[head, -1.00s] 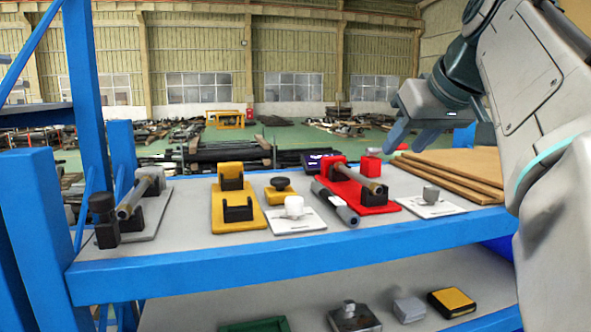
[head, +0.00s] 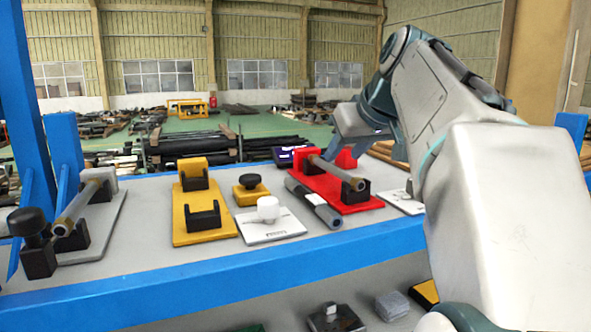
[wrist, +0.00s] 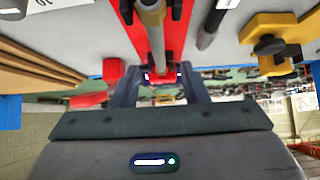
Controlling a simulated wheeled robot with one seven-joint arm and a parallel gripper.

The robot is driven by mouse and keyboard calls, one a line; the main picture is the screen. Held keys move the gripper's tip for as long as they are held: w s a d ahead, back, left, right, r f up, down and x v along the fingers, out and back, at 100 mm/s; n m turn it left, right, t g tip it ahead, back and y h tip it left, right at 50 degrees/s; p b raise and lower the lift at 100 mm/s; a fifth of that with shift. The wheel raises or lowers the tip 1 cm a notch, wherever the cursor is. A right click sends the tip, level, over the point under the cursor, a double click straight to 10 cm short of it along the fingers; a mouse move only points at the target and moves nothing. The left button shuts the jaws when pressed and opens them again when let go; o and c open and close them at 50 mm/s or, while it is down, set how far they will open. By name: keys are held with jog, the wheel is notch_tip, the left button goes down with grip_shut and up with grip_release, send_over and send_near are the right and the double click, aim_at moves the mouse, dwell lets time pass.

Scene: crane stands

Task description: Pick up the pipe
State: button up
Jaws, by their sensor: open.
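A grey pipe (head: 337,173) lies across the black cradles of a red stand (head: 352,203), with a brownish ring at its near end. Its end also shows in the wrist view (wrist: 152,14). A darker pipe (head: 313,203) lies on the table just left of that stand. Another pipe (head: 78,206) rests on a grey stand (head: 105,225) at the far left. My gripper (head: 348,150) is over the back of the red stand, partly hidden by my arm. In the wrist view its fingers (wrist: 160,85) are apart, on either side of the red stand's pipe line, with nothing held.
A yellow empty stand (head: 205,228), a yellow block with a black knob (head: 250,190) and a white plate with a white knob (head: 268,218) stand left of the red stand. Brown boards (wrist: 45,72) lie beyond it. A blue beam (head: 240,275) edges the table.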

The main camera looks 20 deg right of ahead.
aim_at(333, 167)
jog(key=p+x, duration=0.1)
jog(key=x, duration=0.4)
jog(key=shift+d, duration=0.1)
grip_shut()
jog(key=shift+r, duration=0.1)
notch_tip(333, 167, up, 10)
jog(key=p, duration=0.1)
dwell(0.6)
